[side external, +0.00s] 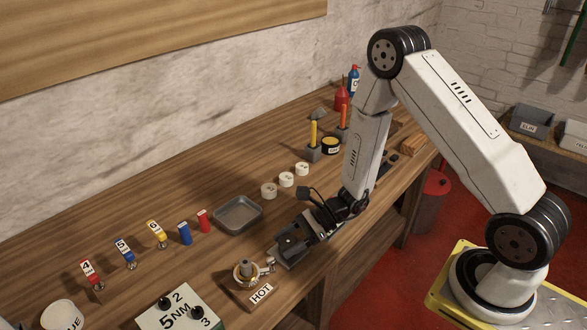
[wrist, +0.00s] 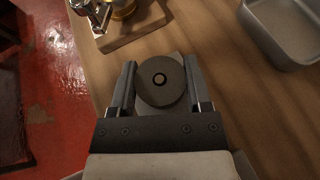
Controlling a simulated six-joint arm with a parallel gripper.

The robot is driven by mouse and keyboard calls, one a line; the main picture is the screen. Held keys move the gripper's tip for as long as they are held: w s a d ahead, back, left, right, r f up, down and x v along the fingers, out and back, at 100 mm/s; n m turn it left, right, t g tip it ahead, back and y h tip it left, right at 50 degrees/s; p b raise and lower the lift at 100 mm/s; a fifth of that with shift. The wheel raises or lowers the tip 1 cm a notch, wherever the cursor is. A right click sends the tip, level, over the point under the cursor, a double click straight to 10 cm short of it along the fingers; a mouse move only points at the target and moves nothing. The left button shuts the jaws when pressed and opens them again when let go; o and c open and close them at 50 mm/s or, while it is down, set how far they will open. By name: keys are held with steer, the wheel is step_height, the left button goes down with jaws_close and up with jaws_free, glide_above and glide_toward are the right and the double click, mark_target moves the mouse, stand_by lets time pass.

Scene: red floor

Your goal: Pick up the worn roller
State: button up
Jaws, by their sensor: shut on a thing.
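The worn roller (wrist: 161,80) is a dull grey-brown disc with a dark-ringed hole in its middle, seen face-on in the wrist view. My gripper (wrist: 160,66) is shut on it, with one finger on each side. A paler grey block (wrist: 174,58) shows behind and below the roller; I cannot tell whether the two touch. In the side view my gripper (side external: 292,242) is low over the bench at the dark grey block (side external: 287,262), and the roller is hard to make out there.
A grey metal tray (side external: 238,214) lies just beyond my gripper. A wooden board (side external: 238,292) with brass fittings and a HOT label stands close in front. Small white pots (side external: 286,179), a red cylinder (side external: 204,221) and a blue cylinder (side external: 184,234) stand farther back on the bench.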

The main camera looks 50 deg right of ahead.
mark_target(286, 238)
steer(key=shift+r, duration=4.85)
steer(key=w+d+r+m+t+h, duration=0.8)
steer(key=r+m, duration=0.2)
steer(key=r, duration=0.2)
steer(key=shift+d+r+h, duration=0.15)
steer(key=shift+d+h, duration=0.1)
steer(key=shift+h, duration=0.05)
